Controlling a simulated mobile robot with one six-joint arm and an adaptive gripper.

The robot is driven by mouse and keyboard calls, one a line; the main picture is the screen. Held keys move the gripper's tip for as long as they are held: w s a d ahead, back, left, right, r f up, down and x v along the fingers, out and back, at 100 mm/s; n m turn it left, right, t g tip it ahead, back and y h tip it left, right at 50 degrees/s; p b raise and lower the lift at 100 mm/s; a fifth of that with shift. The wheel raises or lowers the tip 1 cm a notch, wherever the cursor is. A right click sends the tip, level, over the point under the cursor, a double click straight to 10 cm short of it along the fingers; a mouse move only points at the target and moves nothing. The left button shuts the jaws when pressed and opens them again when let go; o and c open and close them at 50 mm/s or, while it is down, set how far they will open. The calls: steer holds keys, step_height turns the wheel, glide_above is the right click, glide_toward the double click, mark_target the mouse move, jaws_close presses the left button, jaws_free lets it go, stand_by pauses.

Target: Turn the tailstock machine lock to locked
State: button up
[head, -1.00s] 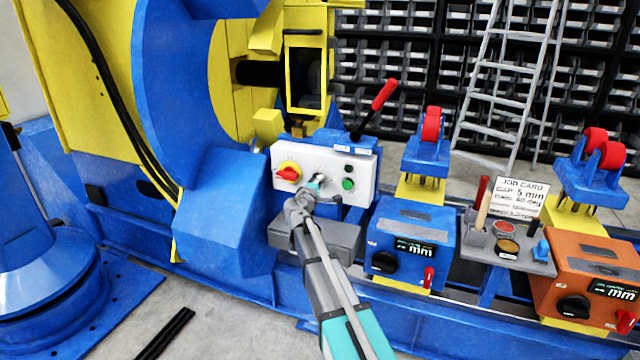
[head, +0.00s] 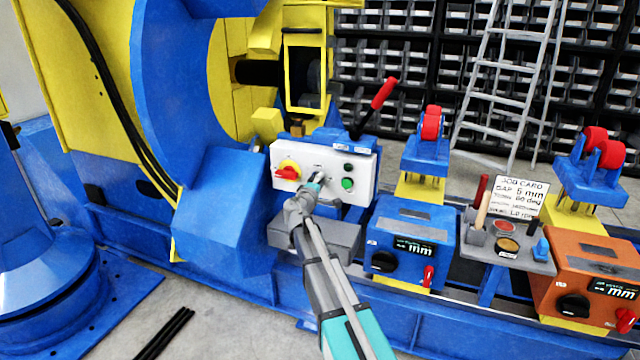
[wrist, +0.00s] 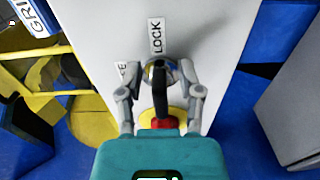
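The machine lock (wrist: 160,72) is a small round switch with a dark narrow handle on a light grey panel. In the wrist view a "LOCK" label is above it, and a partly hidden label is to its left. My gripper (wrist: 165,70) is at the lock, with one finger on each side and the handle between them. The fingers stand apart; whether the tips touch the lock is unclear. In the head view my gripper (head: 314,180) reaches the middle of the white control panel (head: 285,153) and hides much of the lock.
A red and yellow knob (head: 288,171) is left of the lock, and a green button (head: 347,184) is right of it. A red-handled lever (head: 383,93) rises behind the panel. A grey box (head: 345,236) sits below. Blue (head: 410,215) and orange (head: 590,265) roller stands are to the right.

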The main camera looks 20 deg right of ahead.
steer(key=shift+a, duration=0.1)
stand_by(0.3)
steer(key=v, duration=1.2)
stand_by(0.3)
steer(key=s+d+f+m+g+y, duration=0.1)
steer(key=s+d+f+m+g, duration=0.25)
steer(key=s+f, duration=0.25)
steer(key=s+d+f+m+g+y, duration=0.1)
steer(key=s+d+f+m+g, duration=0.25)
steer(key=s+f+g, duration=0.2)
steer(key=s+a+f+m+g+y, duration=0.2)
steer(key=s+a+f+g+y, duration=0.15)
steer(key=s, duration=0.45)
steer(key=s+a+f+m+g+y, duration=0.25)
steer(key=s+a+y, duration=0.2)
steer(key=s, duration=0.45)
step_height(320, 180, up, 29)
steer(key=p, duration=3)
steer(key=shift+w+n+y, duration=0.25)
steer(key=shift+n+y, duration=0.05)
steer(key=shift+n, duration=0.15)
